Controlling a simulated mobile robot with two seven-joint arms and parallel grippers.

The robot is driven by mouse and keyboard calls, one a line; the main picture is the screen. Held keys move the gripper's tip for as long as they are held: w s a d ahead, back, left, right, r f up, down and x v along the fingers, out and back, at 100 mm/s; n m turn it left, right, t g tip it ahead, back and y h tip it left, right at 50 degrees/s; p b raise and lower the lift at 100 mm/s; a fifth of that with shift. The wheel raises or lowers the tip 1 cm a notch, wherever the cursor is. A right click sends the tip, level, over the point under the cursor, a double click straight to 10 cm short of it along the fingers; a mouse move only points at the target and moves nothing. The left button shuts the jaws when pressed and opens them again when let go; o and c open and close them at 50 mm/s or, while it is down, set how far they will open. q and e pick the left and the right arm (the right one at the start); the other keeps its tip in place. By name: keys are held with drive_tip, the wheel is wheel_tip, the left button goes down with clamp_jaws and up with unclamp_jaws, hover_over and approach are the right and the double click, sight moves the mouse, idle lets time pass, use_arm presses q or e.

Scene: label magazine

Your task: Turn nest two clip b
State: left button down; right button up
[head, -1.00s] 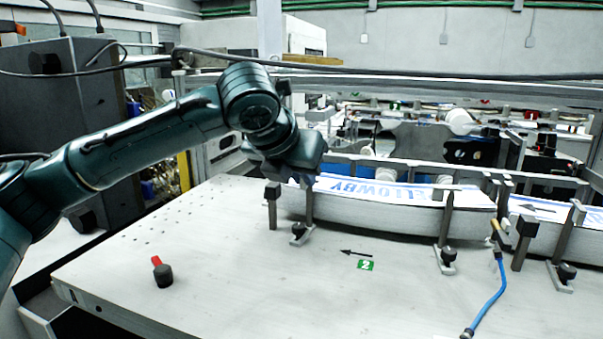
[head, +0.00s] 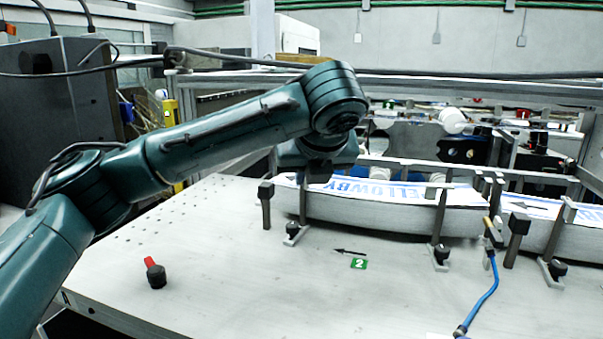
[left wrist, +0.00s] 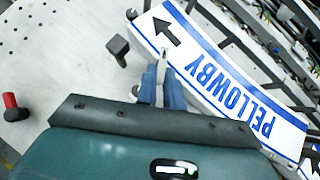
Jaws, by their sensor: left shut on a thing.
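Nest two, marked by a green "2" tag (head: 359,264), holds a curved stack of white labels (head: 400,212) with blue PELLOWBY lettering. A dark clip post on a black-knobbed foot (head: 295,228) stands at its front left; another clip (head: 439,225) stands at its front right. I cannot read which is clip b. My left gripper (head: 318,172) is over the stack's left end, by the left clip's top. In the left wrist view its blue fingers (left wrist: 163,82) are close together on what looks like that clip's upper part, mostly hidden. My right gripper is out of view.
A black knob with a red lever (head: 154,272) stands on the front left of the table (head: 220,270). A square-headed post (head: 265,203) is just left of the stack. A blue hose (head: 483,300) and a neighbouring label stack (head: 540,230) lie to the right. The table's front middle is clear.

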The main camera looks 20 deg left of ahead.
use_arm(q)
drive_tip(key=shift+w+d+r+n+g+y, duration=0.1)
drive_tip(key=shift+w+d+n+g+y, duration=0.25)
drive_tip(key=shift+n+g+y, duration=1.05)
drive_tip(key=shift+w+d+f+n+g+y, duration=0.2)
drive_tip(key=shift+w+n+g, duration=0.45)
drive_tip(key=shift+n, duration=1.55)
drive_tip(key=shift+w+d+r+n+g+y, duration=0.3)
drive_tip(key=shift+n+g+y, duration=0.5)
drive_tip(key=shift+n+g, duration=0.75)
drive_tip(key=shift+s+f+n, duration=0.1)
drive_tip(key=shift+n, duration=0.25)
drive_tip(key=c, duration=1.5)
unclamp_jaws()
